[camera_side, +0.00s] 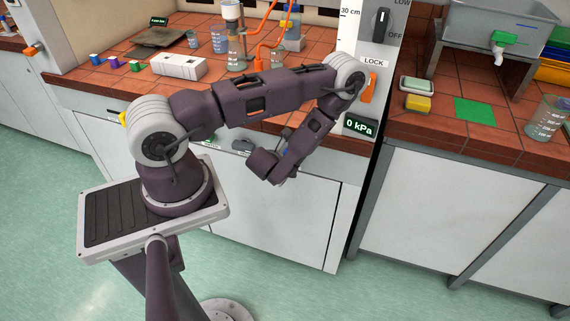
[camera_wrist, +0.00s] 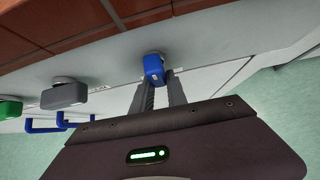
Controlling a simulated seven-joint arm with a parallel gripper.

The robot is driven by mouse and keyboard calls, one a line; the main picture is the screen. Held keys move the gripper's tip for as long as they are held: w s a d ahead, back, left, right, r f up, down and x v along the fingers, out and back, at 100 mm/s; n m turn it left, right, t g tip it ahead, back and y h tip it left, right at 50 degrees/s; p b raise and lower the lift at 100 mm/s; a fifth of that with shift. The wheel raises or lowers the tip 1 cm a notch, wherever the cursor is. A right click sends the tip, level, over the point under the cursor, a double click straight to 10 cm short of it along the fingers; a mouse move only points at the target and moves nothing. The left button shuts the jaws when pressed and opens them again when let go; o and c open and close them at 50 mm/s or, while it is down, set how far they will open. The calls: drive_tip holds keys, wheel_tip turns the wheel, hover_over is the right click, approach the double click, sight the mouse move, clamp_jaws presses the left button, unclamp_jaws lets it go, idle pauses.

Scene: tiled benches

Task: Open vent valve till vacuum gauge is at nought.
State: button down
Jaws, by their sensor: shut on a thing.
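The gauge display (camera_side: 360,126) on the white post reads 0 kPa in the side view. In the wrist view, a blue valve knob (camera_wrist: 153,67) with a small white mark sits on the bench front, just under the tiled edge. My gripper (camera_wrist: 161,80) is shut on this blue knob, with one grey finger on each side of it. In the side view my gripper (camera_side: 286,140) is at the bench front, mostly hidden behind my wrist. I cannot read a label that names the blue knob as the vent valve.
Left of the blue knob are a grey knob (camera_wrist: 65,94) and a green knob (camera_wrist: 10,109), with blue handles (camera_wrist: 45,125) below. Above are an orange lever (camera_side: 367,88) marked LOCK and a black switch (camera_side: 381,25). Glassware with orange tubing (camera_side: 260,45) stands on the bench.

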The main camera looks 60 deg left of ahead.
drive_tip(key=shift+w, duration=0.1)
drive_tip(key=c, duration=1.3)
unclamp_jaws()
